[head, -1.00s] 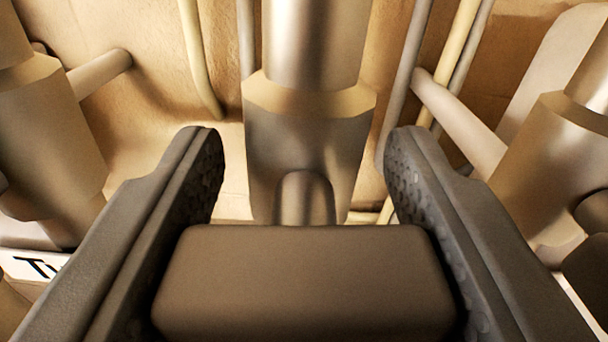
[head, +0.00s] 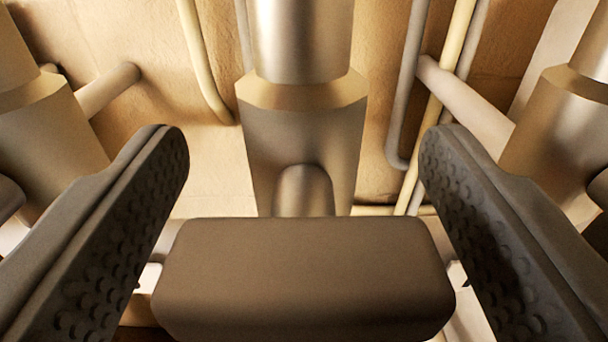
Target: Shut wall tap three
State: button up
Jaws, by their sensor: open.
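A brushed-metal tap body (head: 303,125) stands upright in the middle of the head view. A short rounded stem (head: 305,190) on its front leads toward a dark brown block-shaped handle (head: 305,280), which is nearest me. My gripper (head: 303,142) is open, with one textured dark finger on each side of the handle. Gaps show between the fingers and the handle's sides. The handle hides the lower part of the tap. No readable number shows now, so I cannot tell from a label which tap this is.
Similar metal taps stand close by at left (head: 45,130) and right (head: 560,130), with dark parts at the picture's edges. Thin pipes (head: 205,65) run down the tan wall (head: 130,35) behind. Room beside the fingers is narrow.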

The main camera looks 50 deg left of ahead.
jog(key=v, duration=1.7)
jog(key=shift+s+d, duration=0.1)
jog(key=shift+s, duration=0.05)
jog(key=w+d+r+m+t+h, duration=0.15)
jog(key=d+r, duration=0.25)
jog(key=d, duration=0.4)
jog(key=d+r+m+t+h, duration=0.2)
jog(key=d+r+h, duration=0.15)
jog(key=d, duration=0.35)
jog(key=w+d+r+m+t+h, duration=0.15)
jog(key=d+r, duration=0.25)
jog(key=d, duration=0.4)
jog(key=s+d+r+m+h, duration=0.2)
jog(key=s+d, duration=0.4)
jog(key=d, duration=0.3)
jog(key=s+d+r+m+h, duration=0.2)
jog(key=s+d+r+h, duration=0.3)
jog(key=s+d, duration=0.2)
jog(key=shift+s+d+m+t, duration=0.2)
jog(key=shift+d+m+t, duration=0.2)
jog(key=shift+d, duration=0.8)
jog(key=shift+r, duration=0.1)
